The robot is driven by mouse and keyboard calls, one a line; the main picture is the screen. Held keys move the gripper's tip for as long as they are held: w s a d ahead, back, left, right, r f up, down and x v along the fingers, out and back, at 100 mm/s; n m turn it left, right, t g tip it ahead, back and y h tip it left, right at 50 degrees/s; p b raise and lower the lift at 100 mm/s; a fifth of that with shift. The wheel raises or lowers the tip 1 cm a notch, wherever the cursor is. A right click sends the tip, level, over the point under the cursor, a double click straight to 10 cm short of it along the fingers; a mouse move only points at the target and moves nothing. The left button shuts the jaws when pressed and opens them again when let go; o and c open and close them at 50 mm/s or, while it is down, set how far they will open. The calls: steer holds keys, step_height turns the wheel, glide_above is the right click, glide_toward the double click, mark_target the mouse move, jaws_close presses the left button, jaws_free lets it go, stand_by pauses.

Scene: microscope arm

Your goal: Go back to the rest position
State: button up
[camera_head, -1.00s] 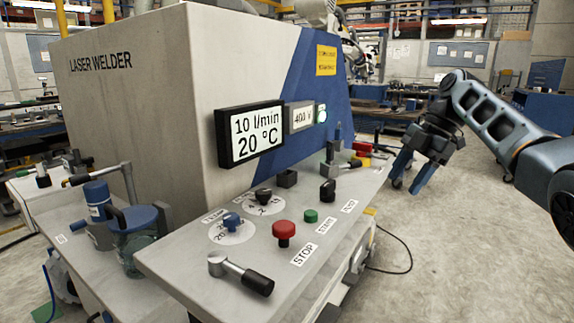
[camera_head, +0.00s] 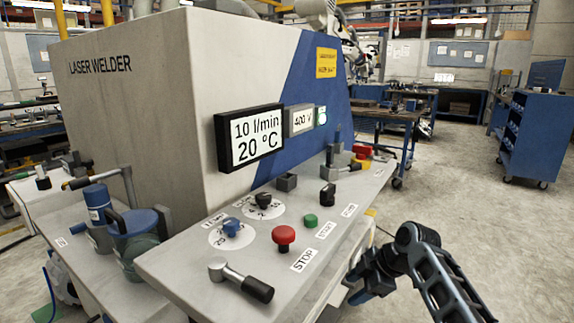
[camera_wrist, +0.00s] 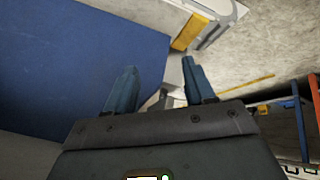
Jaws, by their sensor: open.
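My gripper (camera_head: 362,276) is low beside the right edge of the laser welder's control panel (camera_head: 200,275) in the head view. In the wrist view its two blue fingers (camera_wrist: 157,90) stand apart with nothing between them. The laser welder (camera_head: 150,110) is a grey and blue cabinet with a display reading 10 l/min and 20 °C (camera_head: 250,138). The panel carries a red STOP button (camera_head: 284,236), a green button (camera_head: 311,220), a blue knob (camera_head: 232,227), black knobs and a lever with a black handle (camera_head: 257,289).
A blue tool cart (camera_head: 535,140) stands at the right back, and a workbench (camera_head: 390,115) stands behind the welder. The concrete floor (camera_head: 460,200) between them and my arm is clear. Blue pump parts (camera_head: 130,225) stand at the panel's left.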

steer(key=s+a+f+m+t, duration=0.2)
steer(key=s+a+f+m, duration=0.1)
steer(key=s+f, duration=0.45)
steer(key=s+f+m+t+h+p, duration=0.1)
steer(key=s+f+m+t, duration=0.2)
steer(key=s, duration=0.9)
steer(key=s+f+m+t+h+p, duration=0.15)
steer(key=s+m, duration=0.35)
steer(key=s, duration=0.7)
steer(key=s+d+r+m+t+h, duration=0.1)
steer(key=s+d+r+m+t, duration=0.1)
steer(key=s+r, duration=1.1)
steer(key=s+d+r+m+t+h+p, duration=0.1)
steer(key=s+d+r+m+t+h, duration=0.1)
steer(key=s+r, duration=1.1)
steer(key=d+r+m+t, duration=0.1)
steer(key=d+m, duration=0.1)
steer(key=d, duration=0.1)
steer(key=shift+d+r+m, duration=0.25)
steer(key=shift+r+m, duration=0.1)
steer(key=shift+m, duration=0.05)
